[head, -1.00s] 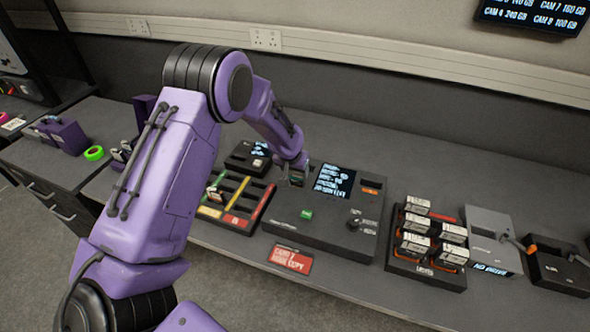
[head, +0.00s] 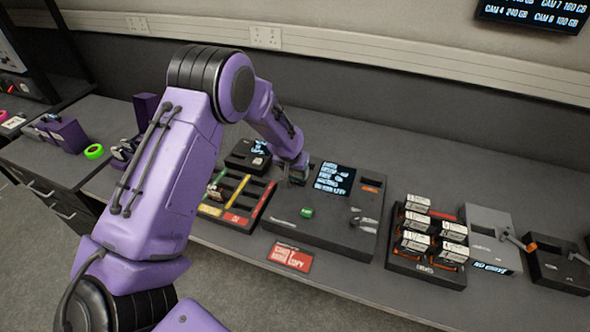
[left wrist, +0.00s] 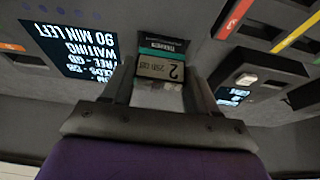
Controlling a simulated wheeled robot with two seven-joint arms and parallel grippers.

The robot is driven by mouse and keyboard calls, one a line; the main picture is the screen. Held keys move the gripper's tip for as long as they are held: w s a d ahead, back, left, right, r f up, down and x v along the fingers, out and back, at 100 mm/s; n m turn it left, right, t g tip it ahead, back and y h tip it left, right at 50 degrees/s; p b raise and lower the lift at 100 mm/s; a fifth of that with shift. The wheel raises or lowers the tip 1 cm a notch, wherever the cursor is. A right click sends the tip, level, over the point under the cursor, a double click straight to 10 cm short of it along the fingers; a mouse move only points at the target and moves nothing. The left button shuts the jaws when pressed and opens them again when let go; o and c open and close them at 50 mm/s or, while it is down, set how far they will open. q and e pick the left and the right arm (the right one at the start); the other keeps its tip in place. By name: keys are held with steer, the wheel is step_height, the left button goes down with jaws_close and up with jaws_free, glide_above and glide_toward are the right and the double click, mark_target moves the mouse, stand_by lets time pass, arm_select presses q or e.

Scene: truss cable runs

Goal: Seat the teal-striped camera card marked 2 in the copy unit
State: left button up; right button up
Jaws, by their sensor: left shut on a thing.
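The copy unit (head: 335,228) is a wide dark grey box with a lit screen, a green button and a knob, in the middle of the bench. My left gripper (head: 297,182) is at its back left, just left of the screen. In the left wrist view the gripper (left wrist: 162,85) is shut on the camera card (left wrist: 160,70), which has a pale label marked 2, upside down in the picture, and a teal stripe. The card is at the unit's face. I cannot tell how deep it sits. My right gripper is not in view.
A rack with coloured strips (head: 238,200) stands left of the unit, with a small box with a screen (head: 248,155) behind it. A rack of several cards (head: 428,262) and a grey lever device (head: 490,235) stand right. A red sign (head: 290,257) is in front.

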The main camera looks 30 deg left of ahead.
arm_select(q)
steer(key=shift+f, duration=0.2)
steer(key=o, duration=1.4)
steer(key=shift+c, duration=0.2)
step_height(320, 180, up, 6)
steer(key=p, duration=0.4)
steer(key=shift+f+p, duration=0.1)
steer(key=shift+p, duration=0.25)
steer(key=shift+r, duration=0.9)
